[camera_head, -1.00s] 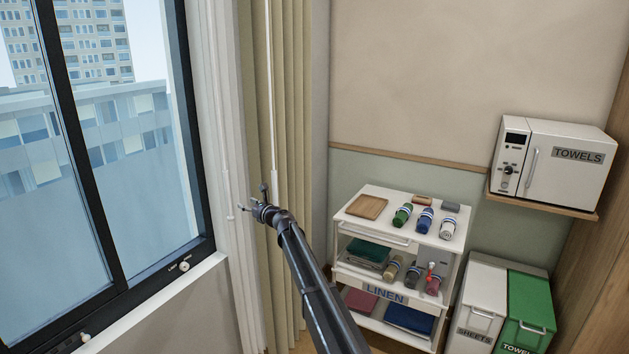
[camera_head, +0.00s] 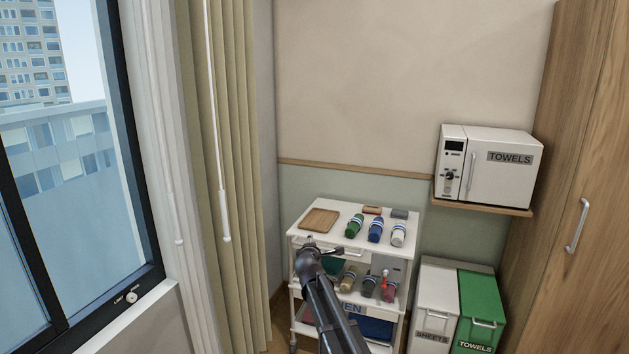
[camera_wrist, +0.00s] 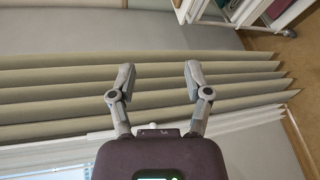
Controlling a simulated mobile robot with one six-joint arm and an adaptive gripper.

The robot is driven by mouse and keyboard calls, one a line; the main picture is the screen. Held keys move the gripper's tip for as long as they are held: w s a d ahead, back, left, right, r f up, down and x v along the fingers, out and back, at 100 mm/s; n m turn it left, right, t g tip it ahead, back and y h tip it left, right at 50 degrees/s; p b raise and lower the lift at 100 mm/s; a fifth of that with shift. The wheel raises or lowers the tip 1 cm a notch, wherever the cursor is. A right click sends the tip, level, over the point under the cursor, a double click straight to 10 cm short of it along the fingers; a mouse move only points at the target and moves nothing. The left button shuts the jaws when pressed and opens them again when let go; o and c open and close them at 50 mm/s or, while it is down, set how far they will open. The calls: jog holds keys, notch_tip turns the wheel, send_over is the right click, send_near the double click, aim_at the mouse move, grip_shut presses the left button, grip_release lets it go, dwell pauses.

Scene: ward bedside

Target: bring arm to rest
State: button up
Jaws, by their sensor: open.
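My gripper (camera_wrist: 157,80) is open and empty in the wrist view, its two fingers apart with the beige curtain (camera_wrist: 60,90) behind them. In the head view my arm reaches up from the bottom. The gripper end (camera_head: 323,247) shows in front of the linen cart (camera_head: 298,232), overlapping its upper front edge in the picture. I cannot tell how far apart they are. The fingertips are small and hard to make out there.
The cart carries a wooden tray (camera_head: 320,220) and several rolled bundles. White SHEETS (camera_head: 432,300) and green TOWELS (camera_head: 481,300) bins stand right of it. A towel warmer (camera_head: 500,170) sits on a wall shelf (camera_head: 480,208). A window (camera_head: 70,220) is left, a wooden cabinet (camera_head: 570,170) right.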

jog(key=s+d+f+m+g+h, duration=0.1)
jog(key=s+d+f+m+g, duration=0.3)
jog(key=s+d, duration=0.35)
jog(key=s+d+f+m+g+h, duration=0.25)
jog(key=s+d+f+m, duration=0.25)
jog(key=s+d+m, duration=0.25)
jog(key=s+d+f+m+g+y, duration=0.1)
jog(key=s+m+g, duration=0.3)
jog(key=s, duration=0.8)
jog(key=s+d+f+m+g+y, duration=0.2)
jog(key=s+f+m+g+y, duration=0.1)
jog(key=s, duration=1)
jog(key=shift+f+m+g, duration=0.45)
jog(key=shift+m+g, duration=0.2)
jog(key=shift+g, duration=0.1)
jog(key=shift+c, duration=0.5)
jog(key=shift+a, duration=0.1)
